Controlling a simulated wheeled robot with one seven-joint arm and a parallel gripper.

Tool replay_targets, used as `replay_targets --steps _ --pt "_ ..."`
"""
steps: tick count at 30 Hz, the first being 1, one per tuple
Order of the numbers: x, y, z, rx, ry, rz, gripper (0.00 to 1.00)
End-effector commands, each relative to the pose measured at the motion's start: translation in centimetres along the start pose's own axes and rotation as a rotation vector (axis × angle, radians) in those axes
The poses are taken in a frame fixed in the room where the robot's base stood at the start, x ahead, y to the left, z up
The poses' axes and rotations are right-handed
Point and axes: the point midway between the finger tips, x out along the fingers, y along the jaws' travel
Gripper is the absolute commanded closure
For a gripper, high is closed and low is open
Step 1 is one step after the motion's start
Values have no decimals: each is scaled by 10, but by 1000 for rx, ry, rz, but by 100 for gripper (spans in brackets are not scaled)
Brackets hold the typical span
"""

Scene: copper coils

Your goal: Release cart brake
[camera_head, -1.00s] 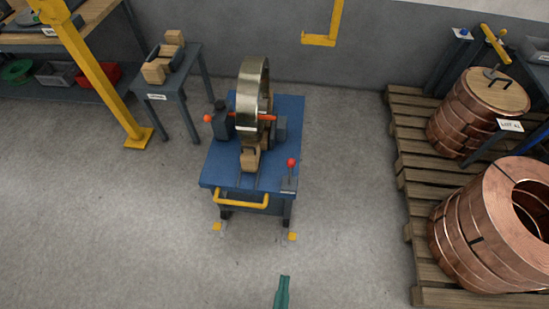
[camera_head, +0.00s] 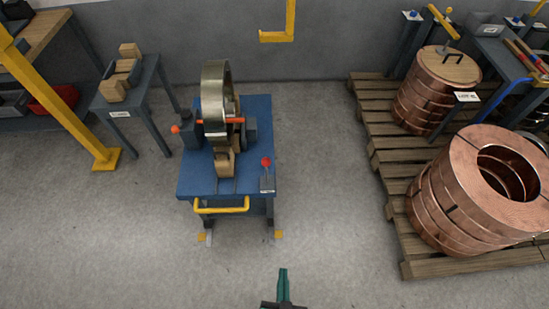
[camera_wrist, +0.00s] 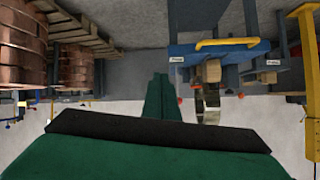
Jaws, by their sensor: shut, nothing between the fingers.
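The blue cart (camera_head: 255,115) stands on the floor at the centre left, with its yellow handle (camera_head: 221,208) facing me. A lever with a red knob (camera_head: 266,162) stands upright at its near right corner. Small yellow pieces lie low by its front feet, one at left (camera_head: 201,238) and one at right (camera_head: 279,234); I cannot tell which part is the brake. My green gripper (camera_head: 283,272) is shut and empty, in front of the cart and apart from it. In the wrist view, the gripper (camera_wrist: 158,82) points past the upside-down cart (camera_wrist: 185,50) and its handle (camera_wrist: 228,43).
The cart carries a metal ring (camera_head: 213,85) on a wooden block, with an orange bar through it. A pallet (camera_head: 386,160) with copper coils (camera_head: 470,190) stands at right. A small table (camera_head: 145,90) and yellow post (camera_head: 75,125) stand at left. The floor before the cart is clear.

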Motion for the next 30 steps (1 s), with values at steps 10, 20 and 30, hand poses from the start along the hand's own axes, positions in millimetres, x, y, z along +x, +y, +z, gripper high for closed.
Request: replay_targets --steps 10,20,30 --pt "139 34 81 317 -271 16 100" --pt "251 31 79 629 -483 -110 100" --pt "331 12 -21 899 -633 -402 100"
